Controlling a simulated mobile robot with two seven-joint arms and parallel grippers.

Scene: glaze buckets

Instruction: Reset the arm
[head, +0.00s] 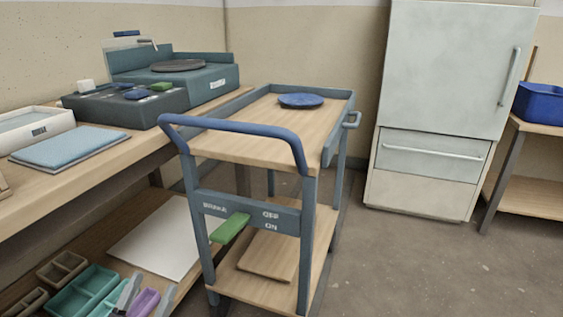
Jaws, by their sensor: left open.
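My left gripper (153,283) shows at the bottom left edge of the head view. Its two grey fingers are apart, with a purple item (143,303) showing between them. I cannot tell whether the fingers touch that item. The gripper is in front of the lower shelf, beside a teal divided tray (92,290). The rest of my left arm is out of the frame. My right gripper is not in view.
A cart (235,147) with a blue handle stands to the right, a blue disc (301,100) on its top. A green brake lever (230,228) sticks out below. A worktable (90,165) lines the left. A fridge (445,90) stands behind. The floor (430,270) at right is clear.

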